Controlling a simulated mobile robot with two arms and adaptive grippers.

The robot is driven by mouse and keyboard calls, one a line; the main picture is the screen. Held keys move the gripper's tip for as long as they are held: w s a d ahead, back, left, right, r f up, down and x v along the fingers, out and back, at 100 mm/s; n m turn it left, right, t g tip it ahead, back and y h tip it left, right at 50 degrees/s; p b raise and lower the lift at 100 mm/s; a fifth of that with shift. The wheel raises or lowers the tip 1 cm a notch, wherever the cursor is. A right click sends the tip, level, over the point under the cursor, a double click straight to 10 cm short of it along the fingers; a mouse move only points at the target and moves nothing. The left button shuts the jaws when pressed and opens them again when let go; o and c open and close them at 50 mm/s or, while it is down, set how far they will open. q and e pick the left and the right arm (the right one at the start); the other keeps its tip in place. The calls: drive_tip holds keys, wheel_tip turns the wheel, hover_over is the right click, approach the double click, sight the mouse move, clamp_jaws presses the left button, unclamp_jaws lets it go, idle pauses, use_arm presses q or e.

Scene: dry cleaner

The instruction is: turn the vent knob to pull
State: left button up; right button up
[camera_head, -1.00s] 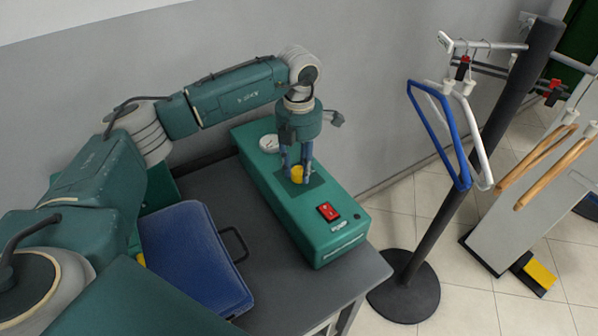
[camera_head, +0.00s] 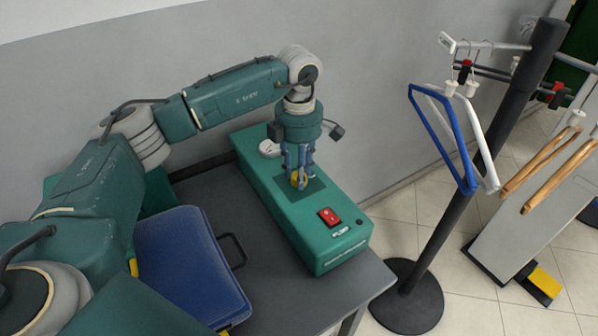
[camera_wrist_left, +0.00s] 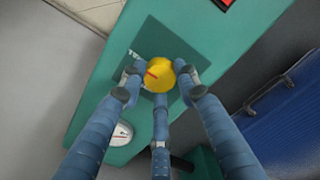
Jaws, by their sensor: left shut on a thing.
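The yellow vent knob (camera_wrist_left: 160,74) sits on a dark square plate (camera_wrist_left: 180,45) on top of a long green box (camera_head: 300,222). It has a red mark on its top, pointing left in the left wrist view. In the head view only slivers of the yellow knob (camera_head: 294,181) show behind the fingers. My left gripper (camera_head: 300,180) points straight down and is shut on the knob, with its three blue fingers (camera_wrist_left: 160,92) around it. White lettering on the plate is partly covered, and I cannot read it. My right gripper is not in view.
A red switch (camera_head: 329,216) is near the box's front end, and a round white gauge (camera_head: 269,148) is near its back end. A blue case (camera_head: 190,265) lies left of the box on the grey table (camera_head: 285,300). A hanger rack (camera_head: 460,200) stands to the right.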

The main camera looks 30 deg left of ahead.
use_arm(q)
drive_tip(key=shift+w+r, duration=0.1)
drive_tip(key=shift+r, duration=0.05)
drive_tip(key=o, duration=1.2)
wheel_tip(320, 180, up, 12)
drive_tip(key=shift+f, duration=0.1)
